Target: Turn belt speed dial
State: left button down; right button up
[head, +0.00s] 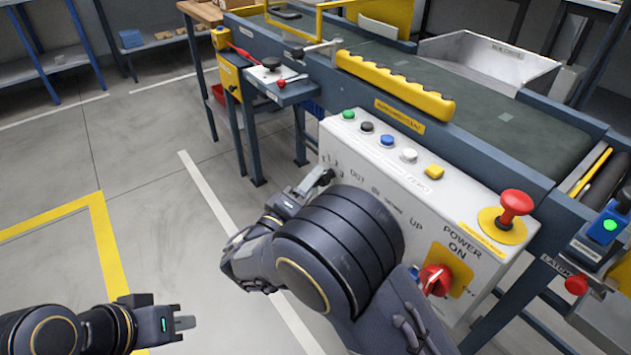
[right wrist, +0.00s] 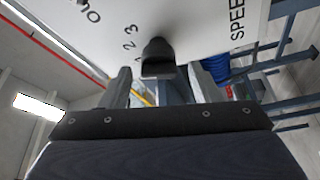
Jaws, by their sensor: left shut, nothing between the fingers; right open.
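The belt speed dial shows as a dark knob (right wrist: 157,58) on the white control panel in the right wrist view, with numbers and the lettering "SPEE" near it. My right gripper (right wrist: 158,84) is open, with one finger to each side of the knob in the picture. I cannot tell how far the fingertips reach along the knob, and no contact shows. My left gripper (head: 185,323) is shut and empty, low at the left.
The panel carries several buttons, a red mushroom button (head: 515,206) and a red power switch (head: 435,279), close to my right arm. The conveyor belt (head: 470,110) runs behind it. A small shelf (head: 283,86) juts out at the left. The floor at left is clear.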

jog(key=shift+x, duration=1)
jog(key=shift+s, duration=0.1)
jog(key=c, duration=1)
jog(key=n+p, duration=0.2)
jog(key=n+g+y+p, duration=0.1)
jog(key=n+p, duration=0.1)
jog(key=n, duration=0.1)
jog(key=shift+r+g+p, duration=0.15)
jog(key=shift+g+p, duration=0.15)
jog(key=n+g+p, duration=0.1)
jog(key=n+p, duration=0.2)
jog(key=n+g+p, duration=0.1)
jog(key=n+p, duration=0.1)
jog(key=p, duration=0.2)
jog(key=shift+n+g+y, duration=0.3)
jog(key=shift+n+g, duration=0.1)
jog(key=shift+s+f+n+g+p, duration=0.15)
jog(key=shift+n+g+p, duration=0.2)
jog(key=shift+n+p, duration=0.4)
jog(key=shift+w+f+n+g+p, duration=0.15)
jog(key=shift+n+g+p, duration=0.25)
jog(key=shift+p, duration=0.6)
jog(key=shift+s+f, duration=0.1)
jog(key=shift+n, duration=0.25)
